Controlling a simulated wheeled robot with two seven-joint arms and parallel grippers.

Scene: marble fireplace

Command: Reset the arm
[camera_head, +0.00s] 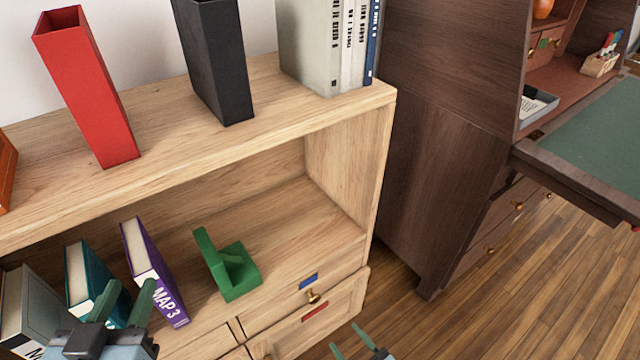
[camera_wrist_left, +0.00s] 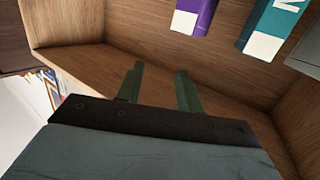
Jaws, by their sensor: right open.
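My left gripper (camera_head: 131,284) is at the lower left of the head view, in front of the shelf bay and over the teal and purple books. Its two green fingers stand apart with nothing between them. The left wrist view shows the same empty gap between the fingers (camera_wrist_left: 159,68). My right gripper (camera_head: 346,337) is at the bottom edge, in front of the drawers and to the right. Its fingers are apart and empty; most of its body is out of frame.
The wooden shelf (camera_head: 220,126) holds a purple book (camera_head: 160,280), a teal book (camera_head: 90,275), a grey book (camera_head: 28,305) and a green bookend (camera_head: 238,275). A red holder (camera_head: 90,95), black holder (camera_head: 216,65) and binders (camera_head: 318,45) stand on top. A dark desk (camera_head: 430,140) stands right.

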